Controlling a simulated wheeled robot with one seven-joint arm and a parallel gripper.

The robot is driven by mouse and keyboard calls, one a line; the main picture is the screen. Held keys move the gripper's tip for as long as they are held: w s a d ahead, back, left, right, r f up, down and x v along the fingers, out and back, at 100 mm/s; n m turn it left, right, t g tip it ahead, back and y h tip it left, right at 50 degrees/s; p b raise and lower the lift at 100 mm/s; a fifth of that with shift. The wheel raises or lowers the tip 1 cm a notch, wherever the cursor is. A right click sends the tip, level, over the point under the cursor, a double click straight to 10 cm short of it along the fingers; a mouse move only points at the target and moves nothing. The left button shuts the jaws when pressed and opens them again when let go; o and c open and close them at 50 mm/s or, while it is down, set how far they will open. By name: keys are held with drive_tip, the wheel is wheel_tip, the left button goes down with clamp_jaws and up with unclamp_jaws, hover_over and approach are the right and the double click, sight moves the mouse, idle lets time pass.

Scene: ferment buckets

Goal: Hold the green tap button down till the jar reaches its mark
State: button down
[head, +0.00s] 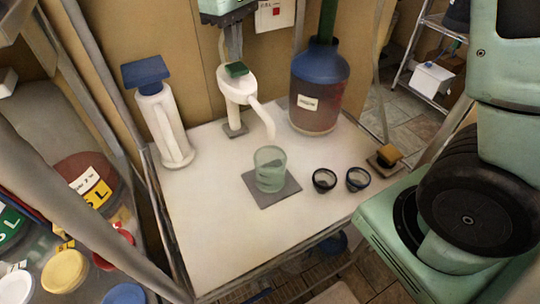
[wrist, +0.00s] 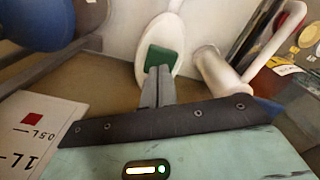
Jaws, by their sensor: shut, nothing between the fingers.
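My gripper (head: 234,60) is shut and empty, with its fingers pointing down just over the green button (head: 237,69) on top of the white tap (head: 236,88). In the wrist view the fingertips (wrist: 160,70) overlap the lower part of the green button (wrist: 159,57); I cannot tell whether they press on it. The tap's spout curves down towards the clear greenish jar (head: 270,165), which stands upright on a dark square mat (head: 286,194). Some liquid seems to be low in the jar. I cannot make out its mark or any stream.
A large blue-topped bottle (head: 318,90) stands behind right of the jar. A white cylinder with a blue top (head: 165,125) stands at left. The table's (head: 215,235) front is clear.

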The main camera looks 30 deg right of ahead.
drive_tip(key=shift+f, duration=0.3)
idle(0.4)
drive_tip(key=shift+f+b, duration=0.65)
drive_tip(key=shift+f, duration=0.25)
idle(6.4)
